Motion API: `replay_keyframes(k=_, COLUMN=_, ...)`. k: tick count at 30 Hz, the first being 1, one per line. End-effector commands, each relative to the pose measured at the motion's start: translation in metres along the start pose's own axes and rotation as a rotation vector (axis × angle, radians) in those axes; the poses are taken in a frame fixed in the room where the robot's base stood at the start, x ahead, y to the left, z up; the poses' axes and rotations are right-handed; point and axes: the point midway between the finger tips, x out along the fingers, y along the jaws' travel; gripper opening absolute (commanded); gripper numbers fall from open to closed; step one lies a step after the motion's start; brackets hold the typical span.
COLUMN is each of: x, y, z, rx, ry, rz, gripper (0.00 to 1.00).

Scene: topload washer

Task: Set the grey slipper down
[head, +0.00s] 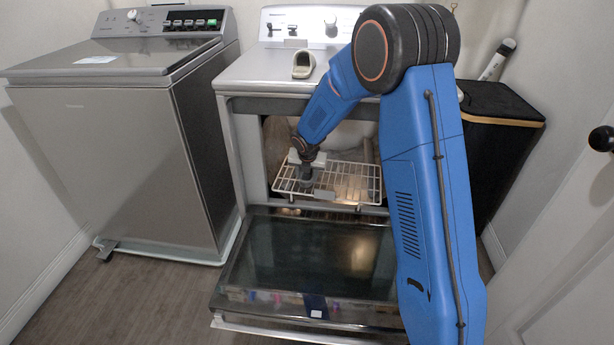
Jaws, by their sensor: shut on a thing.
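My gripper (304,163) is inside the open front of the middle appliance, over the left part of a white wire rack (350,182). It is shut on a small dark grey thing, which I take to be the grey slipper (305,174). The slipper hangs just above the rack or touches it; I cannot tell which. My arm and gripper hide part of it. A beige and dark slipper-like thing (303,65) sits on top of the middle appliance (262,72).
The appliance's door (300,262) is folded down in front, with its glass facing up. A grey washer (115,140) stands at the left, with a small grey thing (107,250) on the floor by its base. A black bin (495,130) stands at the right.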

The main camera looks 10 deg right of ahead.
Motion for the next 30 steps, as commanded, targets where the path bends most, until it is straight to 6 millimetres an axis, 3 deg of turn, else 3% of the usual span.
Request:
replay_keyframes(k=1, x=0.002, y=0.000, z=-0.001, rx=0.000, ry=0.000, rz=0.000, gripper=0.15)
replay_keyframes(k=2, x=0.001, y=0.000, z=-0.001, rx=0.000, ry=0.000, rz=0.000, gripper=0.45)
replay_keyframes(k=4, x=0.001, y=0.000, z=-0.001, rx=0.000, ry=0.000, rz=0.000, gripper=0.60)
replay_keyframes(k=16, x=-0.004, y=0.000, z=0.000, rx=0.000, ry=0.000, rz=0.000, gripper=0.60)
replay_keyframes(k=26, x=-0.056, y=0.000, z=0.000, rx=0.001, ry=-0.002, rz=0.001, gripper=0.60)
replay_keyframes(k=30, x=-0.066, y=-0.006, z=-0.029, rx=-0.003, ry=0.001, rz=0.000, gripper=0.60)
